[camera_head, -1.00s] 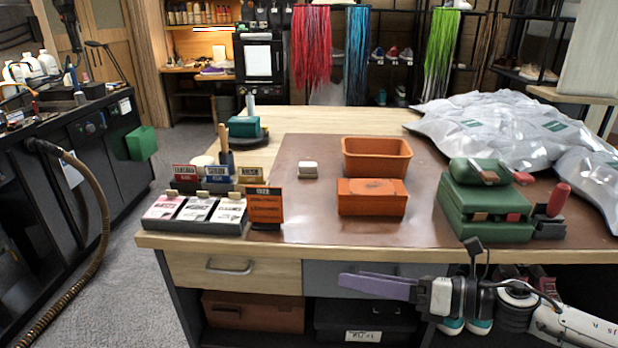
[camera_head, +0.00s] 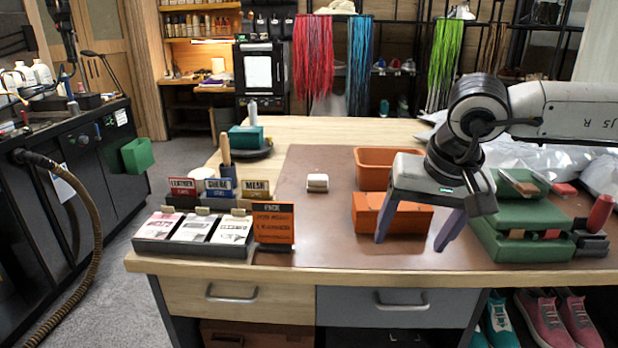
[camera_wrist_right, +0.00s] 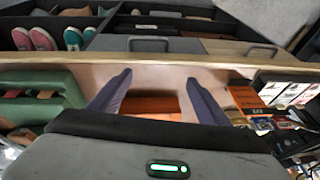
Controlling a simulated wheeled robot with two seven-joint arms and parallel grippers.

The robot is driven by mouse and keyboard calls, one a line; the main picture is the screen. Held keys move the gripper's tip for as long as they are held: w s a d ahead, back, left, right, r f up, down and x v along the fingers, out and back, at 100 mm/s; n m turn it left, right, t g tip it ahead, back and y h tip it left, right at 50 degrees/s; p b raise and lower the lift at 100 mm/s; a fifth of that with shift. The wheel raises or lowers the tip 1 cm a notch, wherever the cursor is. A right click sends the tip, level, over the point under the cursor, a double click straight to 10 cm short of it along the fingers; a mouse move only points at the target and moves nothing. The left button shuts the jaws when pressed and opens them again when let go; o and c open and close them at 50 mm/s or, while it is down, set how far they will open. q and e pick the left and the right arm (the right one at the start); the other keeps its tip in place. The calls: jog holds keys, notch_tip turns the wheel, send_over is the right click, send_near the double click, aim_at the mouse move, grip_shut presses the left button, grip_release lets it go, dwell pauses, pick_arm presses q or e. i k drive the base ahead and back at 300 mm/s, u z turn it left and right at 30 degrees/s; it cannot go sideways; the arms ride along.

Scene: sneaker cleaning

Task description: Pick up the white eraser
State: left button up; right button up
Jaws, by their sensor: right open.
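The white eraser (camera_head: 317,183) is a small pale block lying on the brown mat (camera_head: 318,222), left of the orange boxes. My right gripper (camera_head: 411,246) is open and empty, its two purple fingers pointing down in front of the lower orange box. It is to the right of the eraser and apart from it. In the right wrist view the two purple fingers (camera_wrist_right: 157,85) are spread with nothing between them but the orange box below. The eraser cannot be made out in that view. My left gripper is out of view.
An orange bin (camera_head: 370,157) and a closed orange box (camera_head: 366,215) stand by my right gripper. Card trays (camera_head: 195,228) and an orange sign (camera_head: 273,224) sit at front left. Mat around the eraser is clear.

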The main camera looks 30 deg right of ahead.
aim_at(315, 183)
jog(key=i, duration=1.25)
